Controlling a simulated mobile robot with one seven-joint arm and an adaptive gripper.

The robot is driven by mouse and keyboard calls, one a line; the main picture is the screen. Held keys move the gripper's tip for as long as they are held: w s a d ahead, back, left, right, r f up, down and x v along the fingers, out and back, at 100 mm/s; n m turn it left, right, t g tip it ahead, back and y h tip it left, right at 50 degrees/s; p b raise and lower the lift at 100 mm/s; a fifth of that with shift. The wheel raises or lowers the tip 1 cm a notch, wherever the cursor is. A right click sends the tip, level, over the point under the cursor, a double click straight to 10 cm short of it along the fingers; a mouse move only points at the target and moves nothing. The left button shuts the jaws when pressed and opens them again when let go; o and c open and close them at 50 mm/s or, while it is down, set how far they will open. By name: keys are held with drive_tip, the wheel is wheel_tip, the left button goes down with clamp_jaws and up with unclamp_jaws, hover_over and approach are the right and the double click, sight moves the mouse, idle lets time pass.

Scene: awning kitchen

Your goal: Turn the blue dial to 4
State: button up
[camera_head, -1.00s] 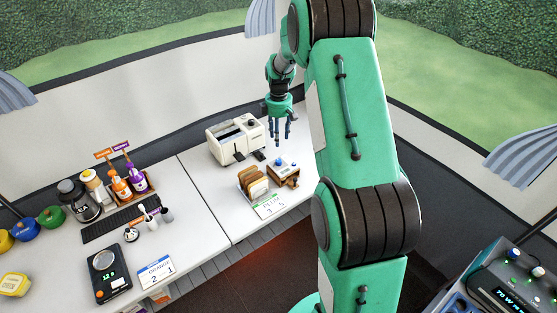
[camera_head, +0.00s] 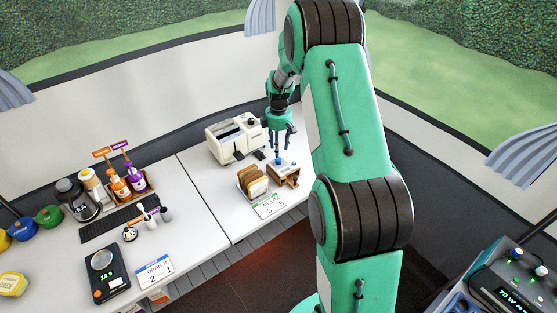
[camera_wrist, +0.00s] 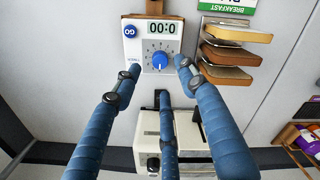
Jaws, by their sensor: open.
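The blue dial (camera_wrist: 160,62) sits on a white panel with a ring of marks, on a small wooden-backed box. Above it in the wrist view is a display (camera_wrist: 162,28) reading "00:0", and a blue GO button (camera_wrist: 130,31) is beside the display. In the head view the box (camera_head: 284,172) stands on the right-hand counter, with blue on its top. My gripper (camera_head: 283,150) is open, pointing down above the box. In the wrist view its three blue fingers (camera_wrist: 160,82) spread around the dial's sides and below it; contact is not visible.
Toast slices in a rack (camera_head: 253,181) stand just left of the box, with a card (camera_head: 269,205) in front. A cream toaster (camera_head: 234,138) is behind. Bottles, a scale (camera_head: 103,270) and pots are on the left counter.

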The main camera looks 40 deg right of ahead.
sight(279, 159)
wheel_tip(279, 159, down, 7)
drive_tip(key=shift+r+b, duration=0.1)
drive_tip(key=shift+b, duration=0.5)
clamp_jaws()
